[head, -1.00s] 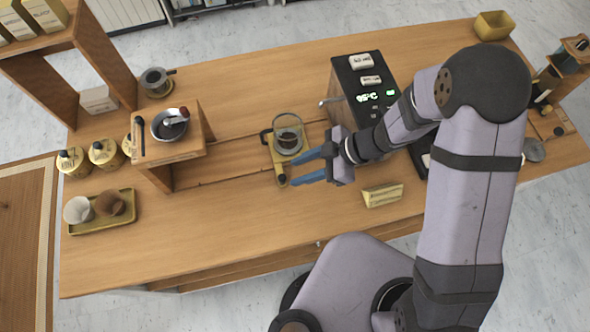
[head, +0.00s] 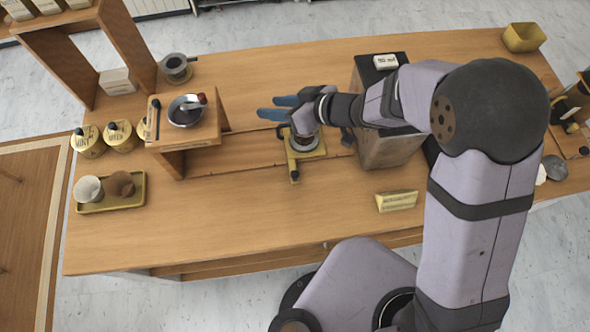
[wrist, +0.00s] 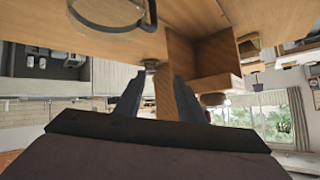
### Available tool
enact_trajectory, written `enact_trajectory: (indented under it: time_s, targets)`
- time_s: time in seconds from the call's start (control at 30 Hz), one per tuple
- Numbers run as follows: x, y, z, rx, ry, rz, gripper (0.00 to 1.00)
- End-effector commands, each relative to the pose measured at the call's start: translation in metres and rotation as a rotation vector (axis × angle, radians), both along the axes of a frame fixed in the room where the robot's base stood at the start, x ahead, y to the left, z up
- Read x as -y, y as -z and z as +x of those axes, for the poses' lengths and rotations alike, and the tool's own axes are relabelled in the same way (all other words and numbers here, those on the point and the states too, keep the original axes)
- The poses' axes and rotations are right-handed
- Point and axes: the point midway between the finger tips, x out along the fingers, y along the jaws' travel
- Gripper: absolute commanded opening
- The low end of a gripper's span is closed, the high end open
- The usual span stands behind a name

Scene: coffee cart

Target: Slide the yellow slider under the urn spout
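The yellow slider (head: 312,153) is a small plate with a dark-tipped handle (head: 294,176) pointing to the front, on the rail in the counter. A glass carafe (head: 304,142) stands on it, partly covered by my wrist. The carafe's rim also shows at the top of the wrist view (wrist: 112,27). The urn (head: 385,152) is a dark box to the right of the slider; my arm hides its display, and I cannot make out its spout clearly. My gripper (head: 266,107) is above and behind the slider, its blue fingers apart, empty and pointing left.
A yellow wedge block (head: 397,201) lies in front of the urn. A tray (head: 112,207) with two cups is at the front left. The counter's front middle is clear.

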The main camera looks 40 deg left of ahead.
Motion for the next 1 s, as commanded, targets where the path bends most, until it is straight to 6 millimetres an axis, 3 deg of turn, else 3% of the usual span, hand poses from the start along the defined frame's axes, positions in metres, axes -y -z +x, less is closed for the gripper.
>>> enact_trajectory:
  time_s: [0.23, 0.33, 0.43, 0.57, 0.77, 0.9, 1.0]
  targets:
    - [-0.005, 0.002, 0.075, 0.205, 0.272, -0.144, 0.35]
    - [0.004, 0.002, 0.093, 0.243, 0.385, -0.243, 0.35]
    - [0.019, 0.004, 0.097, 0.238, 0.474, -0.360, 0.35]
    - [0.038, 0.008, 0.077, 0.171, 0.535, -0.521, 0.35]
    - [0.058, 0.011, 0.014, 0.012, 0.501, -0.726, 0.35]
    - [0.078, 0.037, -0.032, -0.058, 0.416, -0.869, 0.35]
    - [0.092, 0.051, -0.053, -0.077, 0.365, -0.944, 0.35]
